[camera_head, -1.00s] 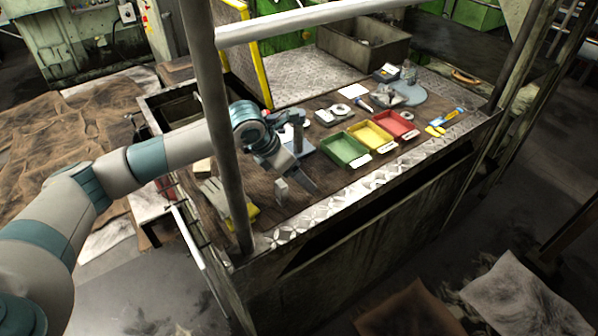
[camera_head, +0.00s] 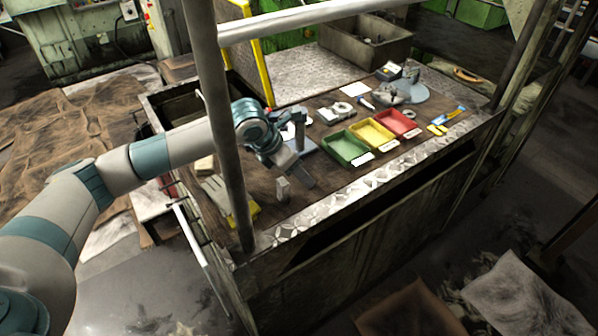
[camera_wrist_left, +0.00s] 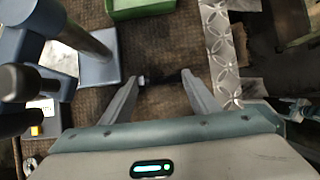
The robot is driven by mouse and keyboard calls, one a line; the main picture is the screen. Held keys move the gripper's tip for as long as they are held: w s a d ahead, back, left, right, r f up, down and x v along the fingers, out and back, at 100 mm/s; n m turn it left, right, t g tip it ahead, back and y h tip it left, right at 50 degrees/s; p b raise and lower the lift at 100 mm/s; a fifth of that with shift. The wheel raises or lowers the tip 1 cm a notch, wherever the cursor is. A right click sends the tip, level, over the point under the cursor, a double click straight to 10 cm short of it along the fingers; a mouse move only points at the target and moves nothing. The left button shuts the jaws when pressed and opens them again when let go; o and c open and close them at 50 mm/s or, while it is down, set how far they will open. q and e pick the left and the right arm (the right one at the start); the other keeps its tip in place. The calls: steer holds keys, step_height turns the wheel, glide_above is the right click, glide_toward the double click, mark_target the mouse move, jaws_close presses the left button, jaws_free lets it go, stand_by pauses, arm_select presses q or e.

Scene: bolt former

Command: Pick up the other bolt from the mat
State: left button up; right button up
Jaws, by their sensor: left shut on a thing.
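My left gripper (camera_head: 294,188) is low over the front left part of the brown mat (camera_head: 328,182). In the left wrist view its two fingers (camera_wrist_left: 163,79) are shut on a small bolt (camera_wrist_left: 160,78). The bolt lies crosswise between the fingertips, with a pale end at the left and a dark shank. The brown mat (camera_wrist_left: 160,50) is behind it; I cannot tell whether the bolt touches it. In the head view the bolt is too small to make out. My right gripper is in neither view.
A post on a blue-grey base (camera_wrist_left: 98,68) stands close to the left of my gripper. Green (camera_head: 346,147), yellow (camera_head: 371,133) and red (camera_head: 398,122) bins stand to the right. A frame pole (camera_head: 222,130) rises in front of my arm. Gloves (camera_head: 232,203) lie at left.

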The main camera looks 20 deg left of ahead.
arm_select(q)
steer(key=shift+r, duration=0.15)
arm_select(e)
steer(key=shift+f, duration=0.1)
arm_select(q)
step_height(320, 180, up, 18)
steer(key=b, duration=0.6)
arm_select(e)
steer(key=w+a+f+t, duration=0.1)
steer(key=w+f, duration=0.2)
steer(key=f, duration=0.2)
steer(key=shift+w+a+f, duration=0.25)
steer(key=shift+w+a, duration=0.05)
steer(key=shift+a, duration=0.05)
arm_select(q)
steer(key=shift+f, duration=0.2)
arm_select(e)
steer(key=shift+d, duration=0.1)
